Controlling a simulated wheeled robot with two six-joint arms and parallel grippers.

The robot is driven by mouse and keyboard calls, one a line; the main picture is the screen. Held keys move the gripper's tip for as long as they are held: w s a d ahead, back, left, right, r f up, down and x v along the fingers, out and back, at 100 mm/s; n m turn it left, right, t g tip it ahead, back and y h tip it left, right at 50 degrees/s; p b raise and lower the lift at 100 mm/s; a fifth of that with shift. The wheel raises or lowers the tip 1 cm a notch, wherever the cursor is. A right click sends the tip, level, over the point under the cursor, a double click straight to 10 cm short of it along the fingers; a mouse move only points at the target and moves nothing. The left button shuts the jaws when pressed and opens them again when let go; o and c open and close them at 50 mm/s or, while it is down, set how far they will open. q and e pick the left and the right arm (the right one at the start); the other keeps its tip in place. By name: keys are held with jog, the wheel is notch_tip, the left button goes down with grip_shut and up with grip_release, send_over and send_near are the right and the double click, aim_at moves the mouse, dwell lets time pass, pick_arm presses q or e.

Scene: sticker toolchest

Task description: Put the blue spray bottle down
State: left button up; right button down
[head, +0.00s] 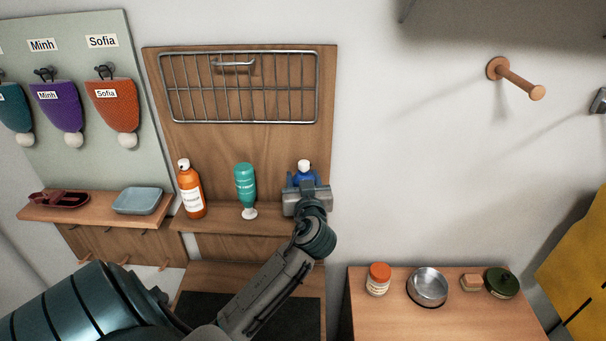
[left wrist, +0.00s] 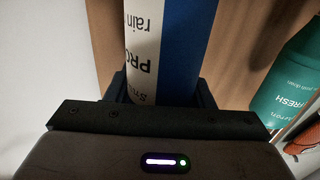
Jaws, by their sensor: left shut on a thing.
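The blue spray bottle (head: 305,172) is at the right end of the wooden shelf (head: 236,224), with its white top showing above my left gripper (head: 307,194). My left gripper is shut on the bottle. In the left wrist view the bottle (left wrist: 178,50) stands between the fingers, with a white label on one side and blue on the other. The gripper hides the bottle's lower part in the head view, so I cannot tell whether its base touches the shelf. My right gripper is not in view.
A teal bottle (head: 245,185) and an orange bottle (head: 190,190) stand to the left on the same shelf. A wire basket (head: 240,88) hangs above. A lower cabinet at the right bears a jar (head: 378,280), a metal bowl (head: 428,287) and a green pot (head: 501,282).

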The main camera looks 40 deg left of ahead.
pick_arm(q)
jog(key=shift+w+f, duration=0.1)
jog(key=shift+f+b, duration=0.15)
jog(key=shift+b, duration=0.15)
jog(key=o, duration=1.1)
jog(key=shift+o, duration=0.2)
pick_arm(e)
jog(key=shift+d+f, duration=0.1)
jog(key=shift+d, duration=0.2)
pick_arm(q)
jog(key=b+v, duration=0.5)
jog(key=v, duration=0.7)
jog(key=shift+r, duration=0.2)
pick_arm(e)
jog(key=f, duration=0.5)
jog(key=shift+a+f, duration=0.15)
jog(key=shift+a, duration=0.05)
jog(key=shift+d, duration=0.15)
